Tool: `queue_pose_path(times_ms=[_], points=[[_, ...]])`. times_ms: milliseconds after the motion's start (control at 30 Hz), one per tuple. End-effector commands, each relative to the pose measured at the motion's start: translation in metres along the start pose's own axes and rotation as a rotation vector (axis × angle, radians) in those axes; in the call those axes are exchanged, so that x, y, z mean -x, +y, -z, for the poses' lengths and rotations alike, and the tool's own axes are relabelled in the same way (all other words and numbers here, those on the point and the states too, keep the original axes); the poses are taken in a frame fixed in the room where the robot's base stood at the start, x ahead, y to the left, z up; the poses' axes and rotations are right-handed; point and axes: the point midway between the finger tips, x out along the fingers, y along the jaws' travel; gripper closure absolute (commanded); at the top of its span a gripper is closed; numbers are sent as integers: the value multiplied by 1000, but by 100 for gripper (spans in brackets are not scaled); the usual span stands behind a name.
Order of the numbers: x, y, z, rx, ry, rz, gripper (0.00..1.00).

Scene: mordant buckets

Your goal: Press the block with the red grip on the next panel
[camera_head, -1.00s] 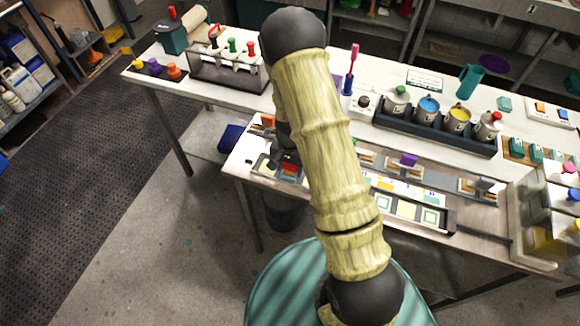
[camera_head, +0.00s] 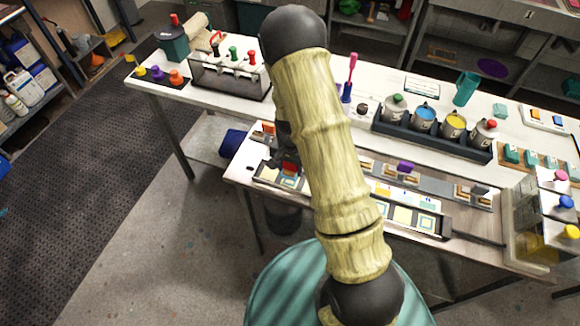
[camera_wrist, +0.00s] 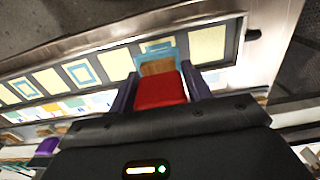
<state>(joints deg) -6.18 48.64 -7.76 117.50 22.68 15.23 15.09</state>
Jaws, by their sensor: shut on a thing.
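My gripper (camera_wrist: 160,92) is shut on the red grip (camera_wrist: 158,90) of a block, with one dark purple finger on each side. The block's brown wooden body (camera_wrist: 157,67) shows beyond the grip. It is over a pale panel with a blue printed edge (camera_wrist: 157,47); whether it touches the panel I cannot tell. The red grip also shows in the head view (camera_head: 290,167), at the strip's left end. In the wrist view a plain panel (camera_wrist: 207,46) lies to its right and another plain panel (camera_wrist: 116,64) to its left. A blue-square panel (camera_wrist: 82,72) lies farther left.
A block with a purple grip (camera_head: 405,167) sits on a rack behind the strip. A dark tray (camera_head: 470,147) of several cups stands on the back table. Jars with coloured knobs (camera_head: 563,202) stand at the right. My arm hides the strip's middle in the head view.

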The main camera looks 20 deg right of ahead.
Motion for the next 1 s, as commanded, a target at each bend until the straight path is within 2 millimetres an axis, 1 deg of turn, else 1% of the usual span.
queue_pose_path(times_ms=[33, 500, 1000], points=[[5, 0, 0, 0, 1, 0, 81], [28, 0, 0, 0, 2, 1, 81], [28, 0, 0, 0, 1, 0, 81]])
